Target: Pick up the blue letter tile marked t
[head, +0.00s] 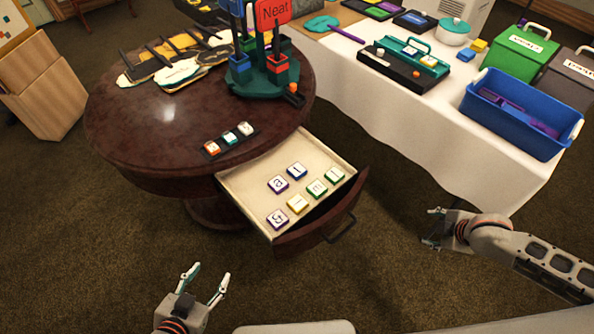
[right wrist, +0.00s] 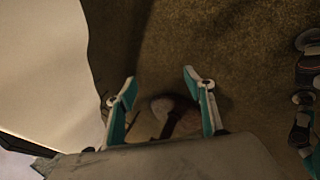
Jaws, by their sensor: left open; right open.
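A blue-edged letter tile (head: 297,171) lies at the back of the open drawer (head: 248,180) in the head view; its letter is too small to read surely. Beside it in the drawer are a purple tile (head: 277,184), two green tiles (head: 316,188) (head: 334,174), a yellow tile (head: 298,203) and another purple tile (head: 277,218). My left gripper (head: 206,278) is open and empty, in front of and left of the drawer. My right gripper (head: 432,227) is open and empty, right of the drawer; in the right wrist view its fingers (right wrist: 160,80) are spread above the floor.
The drawer's dark front and handle (head: 340,228) face me. The round table (head: 140,125) holds a small rack (head: 221,147) of tiles and a cup stand (head: 262,85). A white-clothed table (head: 400,125) with a blue bin (head: 515,140) stands right. Carpet between my grippers is free.

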